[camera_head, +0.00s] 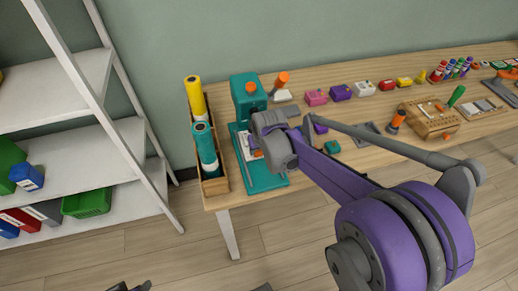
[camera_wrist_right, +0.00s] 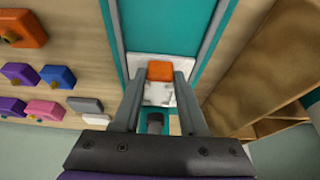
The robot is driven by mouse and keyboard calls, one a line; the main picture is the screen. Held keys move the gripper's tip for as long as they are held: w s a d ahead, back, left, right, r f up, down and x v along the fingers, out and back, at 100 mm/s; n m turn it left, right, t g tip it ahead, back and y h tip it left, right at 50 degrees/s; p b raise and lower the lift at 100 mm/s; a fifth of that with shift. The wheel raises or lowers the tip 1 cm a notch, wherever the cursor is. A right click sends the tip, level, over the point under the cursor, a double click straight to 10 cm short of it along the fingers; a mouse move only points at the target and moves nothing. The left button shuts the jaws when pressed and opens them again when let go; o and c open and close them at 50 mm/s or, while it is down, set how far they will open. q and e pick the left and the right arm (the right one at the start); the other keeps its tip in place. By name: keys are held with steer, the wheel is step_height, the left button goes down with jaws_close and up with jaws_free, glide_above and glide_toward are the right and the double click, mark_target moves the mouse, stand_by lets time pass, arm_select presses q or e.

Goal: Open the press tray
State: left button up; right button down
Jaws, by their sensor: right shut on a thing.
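The teal press (camera_head: 248,92) stands at the left end of the wooden table, on a teal base (camera_head: 268,184) with grey rails. Its white tray (camera_wrist_right: 158,95) lies between the rails, with an orange block (camera_wrist_right: 160,71) on its end. My right gripper (camera_wrist_right: 160,80) has its two grey fingers on either side of the tray's orange block and is shut on it. In the head view my right wrist and purple arm cover part of the tray. Small dark tips at the bottom edge, perhaps my left gripper (camera_head: 130,287), show too little to tell their state.
A wooden box (camera_head: 215,186) with yellow and teal rolls stands close left of the press. A white shelf unit (camera_head: 85,150) is further left. Coloured blocks and tools line the table to the right. Bare wood lies in front of the press base's right side.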

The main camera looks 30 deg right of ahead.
steer(key=s+a, duration=0.1)
steer(key=s, duration=0.2)
steer(key=s+p, duration=0.1)
steer(key=s, duration=0.3)
steer(key=s+a, duration=0.1)
steer(key=s, duration=0.2)
steer(key=shift+s+a+p, duration=0.3)
steer(key=shift+s+p, duration=0.05)
steer(key=shift+c, duration=2.2)
jaws_free()
steer(key=p+v, duration=0.2)
steer(key=v, duration=0.9)
steer(key=shift+s+f, duration=0.1)
